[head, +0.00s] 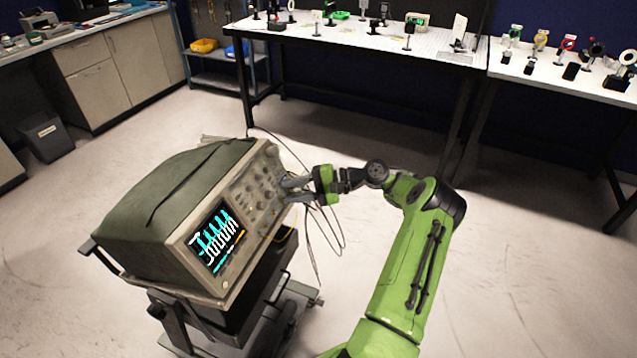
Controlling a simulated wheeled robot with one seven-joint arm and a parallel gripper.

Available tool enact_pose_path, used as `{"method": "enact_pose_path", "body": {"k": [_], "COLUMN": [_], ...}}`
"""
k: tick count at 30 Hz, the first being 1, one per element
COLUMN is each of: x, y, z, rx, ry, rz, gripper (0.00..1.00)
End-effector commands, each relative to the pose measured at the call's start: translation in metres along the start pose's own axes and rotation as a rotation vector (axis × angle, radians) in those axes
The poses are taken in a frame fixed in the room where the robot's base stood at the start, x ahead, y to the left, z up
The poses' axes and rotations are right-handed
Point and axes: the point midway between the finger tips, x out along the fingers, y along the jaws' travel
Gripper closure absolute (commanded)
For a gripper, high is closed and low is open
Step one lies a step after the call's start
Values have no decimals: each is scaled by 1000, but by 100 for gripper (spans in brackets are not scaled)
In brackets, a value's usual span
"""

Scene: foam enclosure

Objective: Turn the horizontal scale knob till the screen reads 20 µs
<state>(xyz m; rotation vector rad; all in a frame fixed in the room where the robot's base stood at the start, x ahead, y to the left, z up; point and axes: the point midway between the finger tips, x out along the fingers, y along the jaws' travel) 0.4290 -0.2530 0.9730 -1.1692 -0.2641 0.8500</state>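An oscilloscope (185,210) with a green-grey case and a beige front panel stands on a dark cart. Its lit screen (216,240) shows cyan and white square-like traces; its text is too small to read. Several knobs (262,195) sit on the panel to the right of and above the screen. I cannot tell which is the horizontal scale knob. My gripper (292,190) is at the right part of the panel, fingers pointing left towards it. The two fingers look apart, but I cannot tell whether a knob is between them or whether they touch the panel.
Dark cables (330,225) hang beside the panel under my gripper.

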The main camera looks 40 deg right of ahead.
Motion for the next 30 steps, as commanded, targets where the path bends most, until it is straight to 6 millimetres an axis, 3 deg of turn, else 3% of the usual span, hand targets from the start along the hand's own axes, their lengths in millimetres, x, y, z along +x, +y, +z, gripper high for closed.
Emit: {"method": "enact_pose_path", "body": {"k": [6, 12, 18, 30], "x": [-66, -108, -122, -122], "y": [-3, -2, -1, 0], "z": [0, 0, 0, 0], "rx": [-1, -2, 0, 0], "ry": [6, 3, 2, 1], "rz": [-8, -5, -2, 0], "gripper": [66, 66, 66, 66]}}
